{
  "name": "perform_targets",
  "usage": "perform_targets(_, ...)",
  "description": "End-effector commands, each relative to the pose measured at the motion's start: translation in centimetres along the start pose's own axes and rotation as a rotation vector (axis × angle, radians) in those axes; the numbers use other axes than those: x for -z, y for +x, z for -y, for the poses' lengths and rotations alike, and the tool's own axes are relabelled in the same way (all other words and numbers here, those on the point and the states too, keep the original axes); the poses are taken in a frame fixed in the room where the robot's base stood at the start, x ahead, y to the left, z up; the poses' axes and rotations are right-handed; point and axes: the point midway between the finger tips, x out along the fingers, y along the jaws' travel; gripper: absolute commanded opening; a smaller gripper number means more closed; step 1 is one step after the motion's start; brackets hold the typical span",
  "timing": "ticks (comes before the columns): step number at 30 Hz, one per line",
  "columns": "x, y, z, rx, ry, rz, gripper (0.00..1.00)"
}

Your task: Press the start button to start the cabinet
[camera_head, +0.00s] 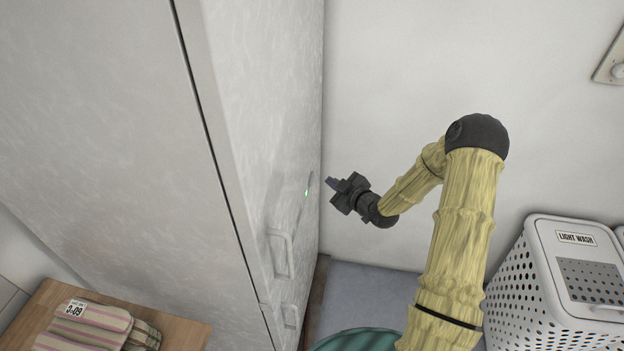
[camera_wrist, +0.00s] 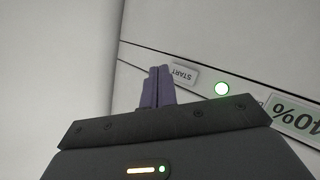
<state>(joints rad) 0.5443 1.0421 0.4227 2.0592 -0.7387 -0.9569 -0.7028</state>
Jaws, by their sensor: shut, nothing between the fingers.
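The cabinet (camera_head: 120,150) is tall and pale grey, with its door side facing right in the head view. A small green light (camera_head: 306,192) glows on that side; it also shows in the wrist view (camera_wrist: 222,89).
Two cabinet handles (camera_head: 281,254) stick out below the panel. A white perforated LIGHT WASH hamper (camera_head: 555,270) stands at the right. Striped folded cloth (camera_head: 88,328) lies on a wooden surface (camera_head: 185,325) at lower left. A wall is behind my gripper.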

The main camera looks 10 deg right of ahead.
Motion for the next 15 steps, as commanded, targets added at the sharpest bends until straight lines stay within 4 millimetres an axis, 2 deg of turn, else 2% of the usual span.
perform_targets(9,-1.2,-1.7,-1.3,-0.001,0.0,0.0,0.0)
perform_targets(15,-1.4,-2.0,-1.4,0.001,0.0,-0.001,0.0)
